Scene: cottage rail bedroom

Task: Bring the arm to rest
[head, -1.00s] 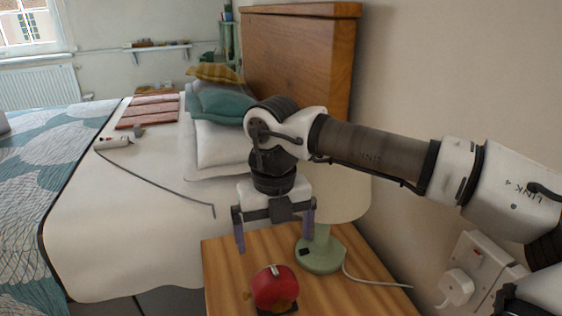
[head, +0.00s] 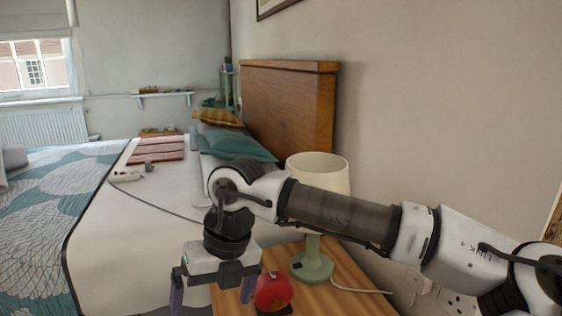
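My gripper (head: 211,291) hangs from my arm, pointing down, at the lower middle of the head view. Its two fingers are spread apart with nothing seen between them. It is to the left of the red apple-like object (head: 273,290), in front of the bed's near side. The lower finger ends are near or past the bottom edge of the picture. My arm crosses from the right edge over the wooden nightstand (head: 350,292).
A green lamp (head: 318,172) stands on the nightstand against the wall, partly behind my arm. The bed (head: 115,240) with a wooden headboard (head: 287,105) fills the left. A wall socket is at the lower right.

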